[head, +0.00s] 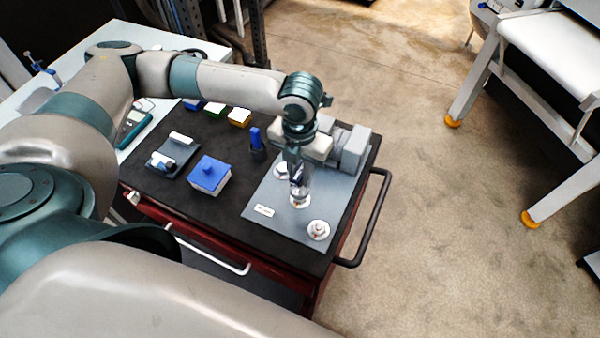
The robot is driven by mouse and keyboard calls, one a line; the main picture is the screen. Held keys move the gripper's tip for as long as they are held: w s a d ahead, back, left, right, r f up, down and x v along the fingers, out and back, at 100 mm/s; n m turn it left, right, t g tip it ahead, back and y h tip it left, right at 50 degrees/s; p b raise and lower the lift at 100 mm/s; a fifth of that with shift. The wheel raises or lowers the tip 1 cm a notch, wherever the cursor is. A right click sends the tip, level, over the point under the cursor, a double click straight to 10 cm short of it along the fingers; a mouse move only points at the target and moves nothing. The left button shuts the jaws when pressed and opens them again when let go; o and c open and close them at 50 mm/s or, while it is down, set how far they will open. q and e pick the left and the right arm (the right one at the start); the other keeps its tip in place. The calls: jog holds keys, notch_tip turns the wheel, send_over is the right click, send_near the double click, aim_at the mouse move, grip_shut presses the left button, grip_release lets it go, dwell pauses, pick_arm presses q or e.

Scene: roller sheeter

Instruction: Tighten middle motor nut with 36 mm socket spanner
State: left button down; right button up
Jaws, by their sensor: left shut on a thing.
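My left gripper (296,167) points down over the grey motor plate (270,197) and is shut on the socket spanner (299,187), a shiny metal cylinder held upright. The socket's lower end is at the middle nut (299,203) on the plate and hides most of it; I cannot tell how far it sits over the nut. Another nut (319,230) on a round pale base is at the front right of the plate. A third (282,171) is behind, partly hidden by the gripper. The grey motor (350,148) is at the plate's back. My right gripper is not in view.
The plate lies on a dark-topped red cart (225,222) with a black side handle (378,215). A blue-lidded box (209,173), a dark tray (174,155), a blue-topped holder (257,145) and several small coloured bins (239,117) stand to the left. Open floor is at right.

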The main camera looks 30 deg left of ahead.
pick_arm(q)
jog(key=shift+r, duration=2.15)
